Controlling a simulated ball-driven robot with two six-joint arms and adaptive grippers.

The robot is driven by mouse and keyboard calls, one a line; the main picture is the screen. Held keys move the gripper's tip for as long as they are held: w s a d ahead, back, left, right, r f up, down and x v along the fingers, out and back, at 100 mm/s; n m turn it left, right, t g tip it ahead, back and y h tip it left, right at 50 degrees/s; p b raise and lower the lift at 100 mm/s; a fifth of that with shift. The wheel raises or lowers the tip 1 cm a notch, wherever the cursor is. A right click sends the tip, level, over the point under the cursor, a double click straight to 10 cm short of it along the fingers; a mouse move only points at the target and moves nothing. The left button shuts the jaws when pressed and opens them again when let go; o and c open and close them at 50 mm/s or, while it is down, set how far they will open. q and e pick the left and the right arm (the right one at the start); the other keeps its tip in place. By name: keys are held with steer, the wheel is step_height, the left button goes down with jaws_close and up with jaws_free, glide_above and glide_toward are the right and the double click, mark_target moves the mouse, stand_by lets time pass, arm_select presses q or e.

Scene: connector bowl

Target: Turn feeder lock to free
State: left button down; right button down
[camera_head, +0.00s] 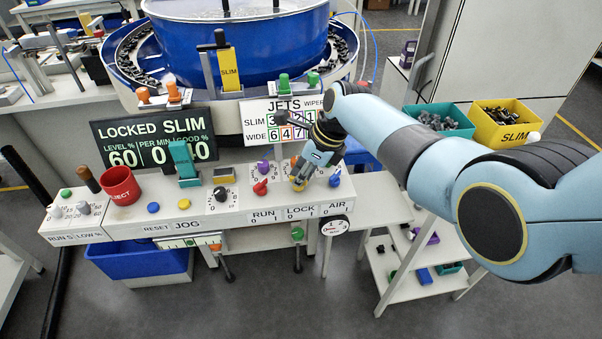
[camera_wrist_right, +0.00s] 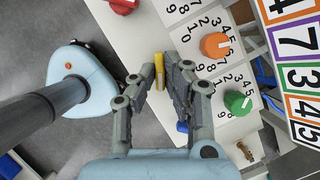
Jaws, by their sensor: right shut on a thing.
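The yellow lock knob (camera_head: 298,187) stands on the white control panel above the LOCK label. My right gripper (camera_head: 301,181) reaches down to it from the right and mostly covers it. In the right wrist view the yellow knob (camera_wrist_right: 159,70) shows as a narrow bar between the fingertips of the right gripper (camera_wrist_right: 162,68), which is shut on it. The display board (camera_head: 155,138) reads LOCKED SLIM. My left gripper is in neither view.
A red knob (camera_head: 260,187) and a blue knob (camera_head: 335,181) flank the lock knob. Orange (camera_wrist_right: 215,45) and green (camera_wrist_right: 237,103) dials lie close by in the wrist view. The JETS board (camera_head: 259,121) and the blue bowl feeder (camera_head: 185,45) stand behind.

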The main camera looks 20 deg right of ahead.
steer(key=n+g, duration=0.1)
steer(key=n, duration=0.1)
steer(key=shift+w+n+b, duration=0.1)
steer(key=shift+n+b, duration=0.3)
steer(key=n+b, duration=0.1)
steer(key=n+g+b, duration=0.1)
steer(key=n, duration=0.1)
steer(key=shift+w+d+f+n+y, duration=0.1)
steer(key=shift+w+n+y, duration=0.05)
steer(key=shift+n+y, duration=0.2)
steer(key=n+g+b, duration=0.2)
steer(key=n+b, duration=0.3)
steer(key=shift+w, duration=0.15)
steer(key=shift+n+g+h+b, duration=0.45)
steer(key=shift+n+g+b, duration=0.15)
steer(key=shift+n+b, duration=0.85)
steer(key=c, duration=1.4)
jaws_free()
steer(key=shift+r, duration=0.2)
